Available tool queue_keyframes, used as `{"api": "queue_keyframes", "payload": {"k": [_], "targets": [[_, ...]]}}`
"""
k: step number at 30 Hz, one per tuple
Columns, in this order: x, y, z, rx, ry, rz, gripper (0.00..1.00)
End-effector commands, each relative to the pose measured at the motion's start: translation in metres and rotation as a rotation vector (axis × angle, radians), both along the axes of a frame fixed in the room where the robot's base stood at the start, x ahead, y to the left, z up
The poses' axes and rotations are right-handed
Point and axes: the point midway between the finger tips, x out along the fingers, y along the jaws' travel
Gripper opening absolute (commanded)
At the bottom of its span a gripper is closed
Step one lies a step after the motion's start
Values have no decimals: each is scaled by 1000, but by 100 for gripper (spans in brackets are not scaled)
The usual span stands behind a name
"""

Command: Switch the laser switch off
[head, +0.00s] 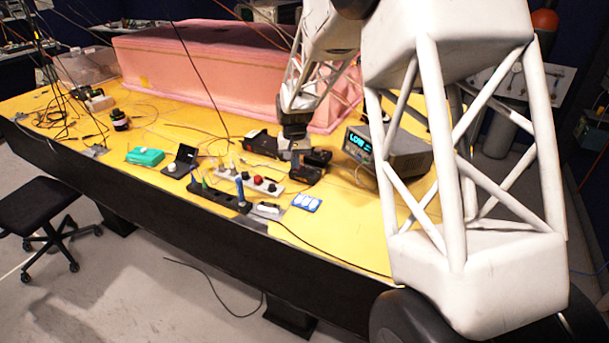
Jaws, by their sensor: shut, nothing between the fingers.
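My gripper (304,170) is at the end of the white lattice arm, low over the yellow tabletop in the middle of the head view. It is small and dark here, with nothing seen held in it. It is behind and to the right of a pale power strip (262,186) with red and black round parts, and left of a grey instrument. I cannot tell for sure which thing is the laser switch, or its state. A black box with a white knob (174,168) and a small blue-and-white panel (307,202) are candidates. Whether the gripper touches anything is unclear.
The grey instrument (401,152) with a lit cyan display stands right of the gripper. A pink foam enclosure (180,62) fills the back of the table. A green box (145,156), a dark strip with plugs (215,196) and loose cables crowd the front. Barer yellow surface (350,225) lies at front right.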

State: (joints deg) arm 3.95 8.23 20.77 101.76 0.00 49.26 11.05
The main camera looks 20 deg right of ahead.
Motion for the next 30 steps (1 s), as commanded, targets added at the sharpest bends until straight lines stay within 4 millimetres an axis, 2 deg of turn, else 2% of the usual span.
{"api": "queue_keyframes", "payload": {"k": [30], "targets": [[0, 0, 57, 0, -1, 0, 0]]}}
